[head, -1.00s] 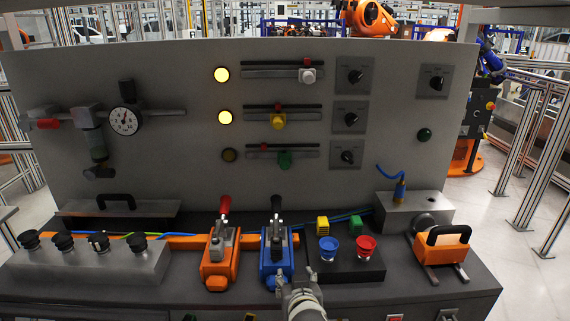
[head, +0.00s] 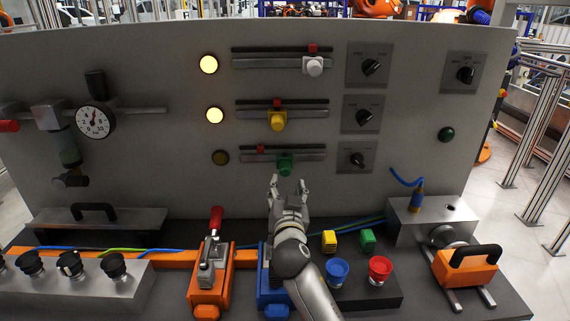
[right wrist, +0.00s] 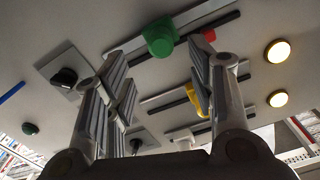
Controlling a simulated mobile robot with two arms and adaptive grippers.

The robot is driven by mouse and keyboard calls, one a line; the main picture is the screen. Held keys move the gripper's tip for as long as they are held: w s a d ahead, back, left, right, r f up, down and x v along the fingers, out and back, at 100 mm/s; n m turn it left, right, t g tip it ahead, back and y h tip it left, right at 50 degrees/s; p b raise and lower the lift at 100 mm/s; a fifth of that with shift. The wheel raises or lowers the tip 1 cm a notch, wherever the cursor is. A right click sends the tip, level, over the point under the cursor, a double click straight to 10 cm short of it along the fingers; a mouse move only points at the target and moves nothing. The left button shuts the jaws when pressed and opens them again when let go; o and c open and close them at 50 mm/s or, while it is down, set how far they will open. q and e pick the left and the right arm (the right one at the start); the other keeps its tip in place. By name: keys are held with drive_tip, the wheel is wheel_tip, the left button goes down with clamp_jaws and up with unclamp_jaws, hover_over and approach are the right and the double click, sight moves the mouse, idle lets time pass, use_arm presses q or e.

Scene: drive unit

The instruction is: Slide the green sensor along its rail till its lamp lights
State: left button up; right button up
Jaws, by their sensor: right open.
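The green sensor (head: 284,164) sits on the lowest rail (head: 308,157) of the grey panel, near the rail's middle. A red marker (head: 261,149) sits above that rail, to the left of the sensor. The lamp (head: 220,158) left of this rail is dark. My right gripper (head: 288,185) is open and empty, just below and in front of the green sensor. In the right wrist view the green sensor (right wrist: 159,38) shows beyond the open fingers (right wrist: 160,85), with the red marker (right wrist: 208,34) to its right. My left gripper is not in view.
Above are a yellow sensor (head: 278,121) and a white sensor (head: 313,66) on their rails, with lit lamps (head: 214,115) beside them. Knobs (head: 357,160) are right of the rails.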

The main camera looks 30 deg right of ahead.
sight(286, 171)
drive_tip(key=w+d, duration=0.1)
drive_tip(key=w+r+p, duration=0.1)
drive_tip(key=w, duration=0.1)
drive_tip(key=shift+d, duration=0.4)
drive_tip(key=p+x, duration=0.1)
drive_tip(key=x, duration=0.3)
drive_tip(key=shift+w+d+f, duration=0.15)
drive_tip(key=shift+w+f, duration=0.05)
drive_tip(key=shift+w, duration=0.05)
drive_tip(key=shift+w+d, duration=0.15)
drive_tip(key=shift+w, duration=0.15)
drive_tip(key=shift+w+d+f, duration=0.1)
drive_tip(key=shift+w+d, duration=0.15)
drive_tip(key=shift+w, duration=0.1)
drive_tip(key=shift+c, duration=0.3)
clamp_jaws()
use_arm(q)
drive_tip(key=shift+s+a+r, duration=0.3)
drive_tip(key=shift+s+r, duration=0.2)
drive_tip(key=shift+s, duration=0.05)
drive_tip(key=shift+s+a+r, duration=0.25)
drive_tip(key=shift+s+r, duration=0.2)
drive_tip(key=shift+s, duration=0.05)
